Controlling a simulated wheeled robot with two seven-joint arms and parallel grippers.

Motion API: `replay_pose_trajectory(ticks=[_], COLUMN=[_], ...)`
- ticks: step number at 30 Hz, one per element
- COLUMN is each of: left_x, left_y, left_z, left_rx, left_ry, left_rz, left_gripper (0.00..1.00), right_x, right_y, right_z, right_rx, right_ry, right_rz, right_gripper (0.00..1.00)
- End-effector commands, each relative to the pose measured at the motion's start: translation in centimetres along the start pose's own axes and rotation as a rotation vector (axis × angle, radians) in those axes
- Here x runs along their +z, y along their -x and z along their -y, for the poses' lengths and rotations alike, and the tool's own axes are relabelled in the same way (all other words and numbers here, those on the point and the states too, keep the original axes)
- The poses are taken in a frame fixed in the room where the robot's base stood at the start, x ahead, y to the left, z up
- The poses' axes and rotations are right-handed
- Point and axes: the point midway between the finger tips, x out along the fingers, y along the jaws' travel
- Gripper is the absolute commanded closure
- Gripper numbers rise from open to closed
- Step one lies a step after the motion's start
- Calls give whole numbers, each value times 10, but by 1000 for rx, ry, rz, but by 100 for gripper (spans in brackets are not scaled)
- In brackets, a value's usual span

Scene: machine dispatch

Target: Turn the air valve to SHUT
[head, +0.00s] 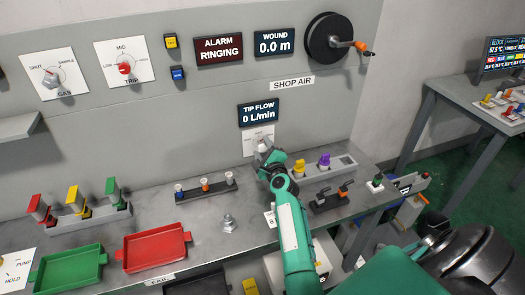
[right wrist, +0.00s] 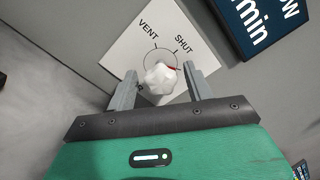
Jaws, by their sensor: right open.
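The air valve is a white, lobed knob (right wrist: 160,78) on a white plate (right wrist: 128,45) in the right wrist view. The plate reads VENT and SHUT. The lower part of the plate is mostly hidden by my gripper. My right gripper (right wrist: 160,70) is open, one finger on each side of the knob; I cannot tell whether they touch it. In the head view the valve plate (head: 250,137) is under the TIP FLOW display (head: 259,112), which reads 0 L/min. My left gripper is not in view.
Below the panel, the bench holds a red tray (head: 153,262), a green tray (head: 68,270), a rack of small parts (head: 207,187) and a metal fitting (head: 228,223). A holder with yellow and purple knobs (head: 324,159) stands right of my arm. A hand reel (head: 328,37) is above.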

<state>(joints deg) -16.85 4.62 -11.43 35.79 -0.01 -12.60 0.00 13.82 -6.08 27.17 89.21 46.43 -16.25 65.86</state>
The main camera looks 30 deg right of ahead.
Motion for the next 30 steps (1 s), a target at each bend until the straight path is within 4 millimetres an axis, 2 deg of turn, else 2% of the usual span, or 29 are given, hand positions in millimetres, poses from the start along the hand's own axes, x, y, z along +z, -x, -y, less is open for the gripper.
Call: replay_pose_trajectory(ticks=[11, 18, 30], left_x=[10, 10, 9], left_y=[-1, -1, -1], left_z=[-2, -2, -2], left_rx=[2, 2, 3], left_ry=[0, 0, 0], left_rz=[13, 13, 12], left_gripper=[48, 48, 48], right_x=[0, 0, -1], right_y=[-5, -5, -5], right_z=[0, 0, 0], right_rx=[0, 0, 0], right_ry=[0, 0, 70], right_rz=[0, 0, -1], right_gripper=[48, 92, 92])
